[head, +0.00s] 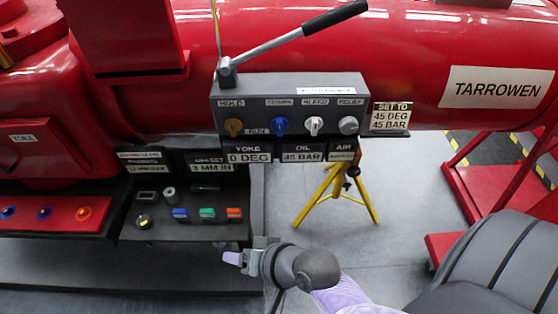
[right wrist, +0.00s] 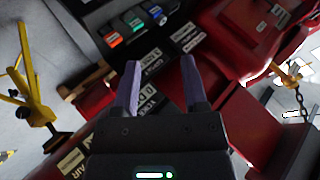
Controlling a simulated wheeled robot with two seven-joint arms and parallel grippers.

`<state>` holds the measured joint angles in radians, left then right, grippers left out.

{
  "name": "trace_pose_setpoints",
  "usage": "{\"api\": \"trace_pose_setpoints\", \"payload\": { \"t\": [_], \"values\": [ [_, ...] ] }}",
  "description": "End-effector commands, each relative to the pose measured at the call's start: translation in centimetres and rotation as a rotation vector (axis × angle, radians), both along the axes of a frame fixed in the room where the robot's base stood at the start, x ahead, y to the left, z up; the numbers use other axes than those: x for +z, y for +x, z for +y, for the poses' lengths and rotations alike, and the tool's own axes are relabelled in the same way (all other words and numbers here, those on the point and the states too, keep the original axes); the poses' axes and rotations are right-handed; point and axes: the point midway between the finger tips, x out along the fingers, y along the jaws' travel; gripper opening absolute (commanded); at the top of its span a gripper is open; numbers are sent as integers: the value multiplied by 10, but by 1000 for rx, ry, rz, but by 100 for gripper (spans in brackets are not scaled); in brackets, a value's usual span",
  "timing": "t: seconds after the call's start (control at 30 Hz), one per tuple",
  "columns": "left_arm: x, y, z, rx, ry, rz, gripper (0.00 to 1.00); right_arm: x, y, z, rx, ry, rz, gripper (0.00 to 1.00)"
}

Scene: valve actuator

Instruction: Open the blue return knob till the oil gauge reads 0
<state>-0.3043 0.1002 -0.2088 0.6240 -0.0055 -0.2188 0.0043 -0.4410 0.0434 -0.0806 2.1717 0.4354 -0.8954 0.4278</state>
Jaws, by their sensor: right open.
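The blue return knob (head: 281,127) sits on the front of a grey valve block (head: 350,88), below a RETURN label. The oil gauge (head: 303,153) hangs below it and reads 45 BAR. My right gripper (head: 232,258) is open and empty, below and left of the valve block, in front of the lower black button panel. It is apart from the knob. Its two purple fingers (right wrist: 160,76) stand apart in the right wrist view, with no knob between them. My left gripper is not in view.
A yellow-brown knob (head: 233,127), a white knob (head: 314,125) and a grey knob (head: 348,125) flank the blue one. A long lever (head: 290,41) rises above the block. The button panel (head: 185,232) juts out below. A yellow stand (head: 335,195) is behind.

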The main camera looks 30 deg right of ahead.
Motion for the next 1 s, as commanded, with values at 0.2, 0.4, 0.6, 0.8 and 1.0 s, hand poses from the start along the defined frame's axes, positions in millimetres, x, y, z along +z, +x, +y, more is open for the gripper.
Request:
{"api": "trace_pose_setpoints", "payload": {
  "t": [0.2, 0.4, 0.6, 0.8, 1.0],
  "values": [
    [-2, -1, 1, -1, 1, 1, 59, 87, 80, -23, -567, 974, -241, 56],
    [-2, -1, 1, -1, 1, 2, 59, 93, 104, -111, -1121, 1896, -395, 56],
    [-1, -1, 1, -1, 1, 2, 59, 72, 103, -146, -1342, 2222, -479, 56],
    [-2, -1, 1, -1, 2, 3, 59, 73, 142, -171, -1340, 2225, -481, 56],
    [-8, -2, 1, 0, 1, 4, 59, 71, 173, -190, -1340, 2220, -479, 56]
  ]
}}
